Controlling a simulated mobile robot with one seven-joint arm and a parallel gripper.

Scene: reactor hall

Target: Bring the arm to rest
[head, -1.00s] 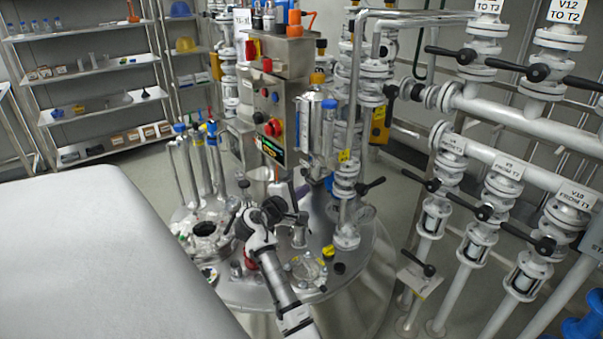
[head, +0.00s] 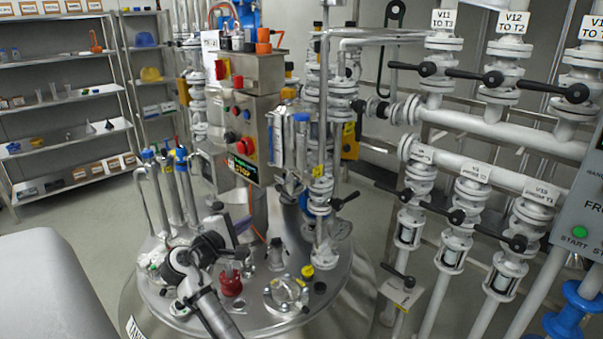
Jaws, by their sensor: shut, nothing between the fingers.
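My arm reaches up from the lower edge of the head view, over the steel lid of a round vessel (head: 335,318). Its grey link leads to a dark joint at the left of the lid. My gripper (head: 209,243) is the dark end of the arm, small in the picture. It is shut, with nothing seen in it. The fingertips are hard to make out against the lid fittings. I cannot tell whether it touches any of them.
A red fitting (head: 231,283), a round sight glass (head: 287,292) and a control box (head: 246,120) crowd the lid. White valve piping (head: 490,130) with black handles stands to the right. Shelves (head: 75,105) stand at the back left. Open floor shows before them.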

